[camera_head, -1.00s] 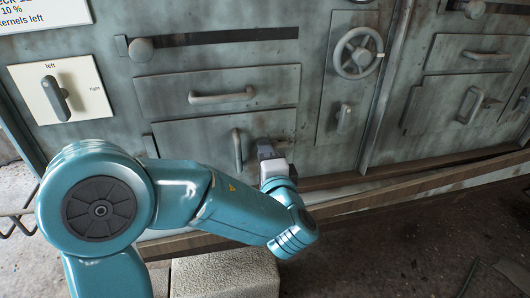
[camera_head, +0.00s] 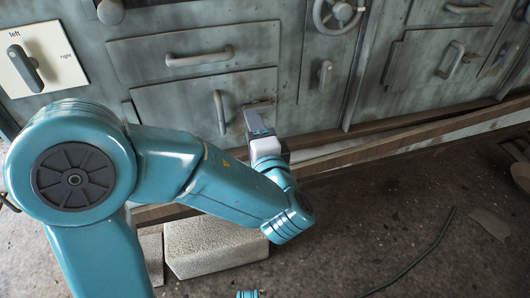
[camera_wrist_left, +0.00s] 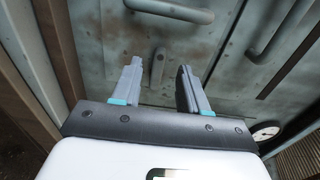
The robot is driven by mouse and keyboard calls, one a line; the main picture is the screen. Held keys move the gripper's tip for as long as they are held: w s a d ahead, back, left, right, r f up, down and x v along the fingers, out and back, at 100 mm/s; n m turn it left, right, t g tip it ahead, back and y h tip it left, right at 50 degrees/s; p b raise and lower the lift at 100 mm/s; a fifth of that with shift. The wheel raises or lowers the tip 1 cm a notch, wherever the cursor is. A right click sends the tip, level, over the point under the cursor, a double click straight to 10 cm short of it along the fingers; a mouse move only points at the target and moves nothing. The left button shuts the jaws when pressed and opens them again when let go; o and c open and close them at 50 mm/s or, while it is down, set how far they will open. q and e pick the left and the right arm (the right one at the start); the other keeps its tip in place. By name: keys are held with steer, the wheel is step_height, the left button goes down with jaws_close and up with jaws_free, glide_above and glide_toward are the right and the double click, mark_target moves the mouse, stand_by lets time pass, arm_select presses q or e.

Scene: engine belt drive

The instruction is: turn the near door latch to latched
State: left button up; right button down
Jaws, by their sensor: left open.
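The near door (camera_head: 165,102) is a grey panel low on the cabinet with an upright bar handle (camera_head: 219,112). My left gripper (camera_head: 258,112) is just right of that handle, near the door's right edge. In the left wrist view, which is turned sideways, the door handle (camera_wrist_left: 170,11) is at the top. A small grey latch lever (camera_wrist_left: 157,66) shows beyond the two open fingers (camera_wrist_left: 159,76), in line with the gap between them. The fingers appear apart from it. In the head view the gripper seems to hide this latch.
A drawer with a horizontal handle (camera_head: 200,57) is above the door. Right of it are a small upright lever (camera_head: 325,73) and a handwheel (camera_head: 338,12). A left/right switch plate (camera_head: 42,60) is at far left. A wooden rail (camera_head: 400,135) and a pale block (camera_head: 215,247) are below.

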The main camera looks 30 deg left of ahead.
arm_select(q)
steer(key=p+v, duration=0.1)
steer(key=v, duration=1)
arm_select(e)
steer(key=shift+s+a+r+g, duration=0.15)
steer(key=shift+s+r+g, duration=0.15)
steer(key=shift+s+r, duration=0.55)
steer(key=shift+w, duration=0.1)
